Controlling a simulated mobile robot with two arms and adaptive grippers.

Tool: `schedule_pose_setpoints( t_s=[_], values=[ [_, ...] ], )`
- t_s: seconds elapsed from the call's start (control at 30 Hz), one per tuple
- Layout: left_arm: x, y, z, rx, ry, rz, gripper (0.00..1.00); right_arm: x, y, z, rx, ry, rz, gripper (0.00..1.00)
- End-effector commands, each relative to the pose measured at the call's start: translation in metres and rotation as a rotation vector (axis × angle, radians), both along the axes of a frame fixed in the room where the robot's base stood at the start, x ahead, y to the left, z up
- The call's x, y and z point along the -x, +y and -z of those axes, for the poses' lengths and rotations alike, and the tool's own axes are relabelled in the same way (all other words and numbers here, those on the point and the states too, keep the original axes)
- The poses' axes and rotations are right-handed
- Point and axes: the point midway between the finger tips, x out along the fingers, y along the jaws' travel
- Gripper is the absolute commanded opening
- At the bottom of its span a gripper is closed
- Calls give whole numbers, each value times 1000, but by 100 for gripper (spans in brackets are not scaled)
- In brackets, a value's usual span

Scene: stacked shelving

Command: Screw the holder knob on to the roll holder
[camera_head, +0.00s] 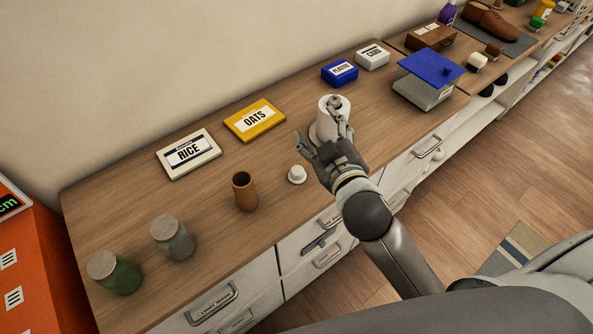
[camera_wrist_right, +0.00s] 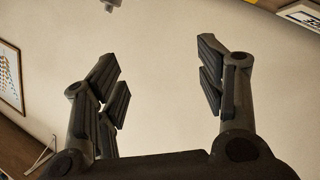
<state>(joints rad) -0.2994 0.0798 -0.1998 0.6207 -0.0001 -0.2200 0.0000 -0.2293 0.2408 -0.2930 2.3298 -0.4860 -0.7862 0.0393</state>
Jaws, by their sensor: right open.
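The roll holder with its white roll (camera_head: 330,112) stands upright on the wooden counter. A small white knob-like piece (camera_head: 297,174) sits on the counter to the left of the roll, apart from it; it looks like the holder knob. My right gripper (camera_head: 322,138) is open and is in front of the roll in the head view, covering part of it. One finger lies over the roll's side and the other spreads to the left; I cannot tell if it touches. In the right wrist view the open fingers (camera_wrist_right: 165,85) hold nothing, with bare wall behind. My left gripper is not in view.
Behind are a rice box (camera_head: 189,153), an oats box (camera_head: 254,120) and a blue box (camera_head: 339,73). A brown cup (camera_head: 244,191) and a glass jar (camera_head: 173,238) stand to the left. A blue-lidded box (camera_head: 428,80) is to the right. Counter around the white piece is clear.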

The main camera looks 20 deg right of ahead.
Motion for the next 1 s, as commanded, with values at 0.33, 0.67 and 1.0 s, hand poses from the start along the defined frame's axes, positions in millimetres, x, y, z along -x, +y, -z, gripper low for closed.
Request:
schedule_pose_setpoints(
  t_s=[0.33,0.67,1.0],
  values=[
    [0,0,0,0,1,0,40,-18,115,-160,416,-741,-403,64],
    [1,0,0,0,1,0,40,44,232,-159,957,-1215,-962,64],
    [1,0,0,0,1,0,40,52,224,-31,1627,-1211,-1666,64]
  ],
)
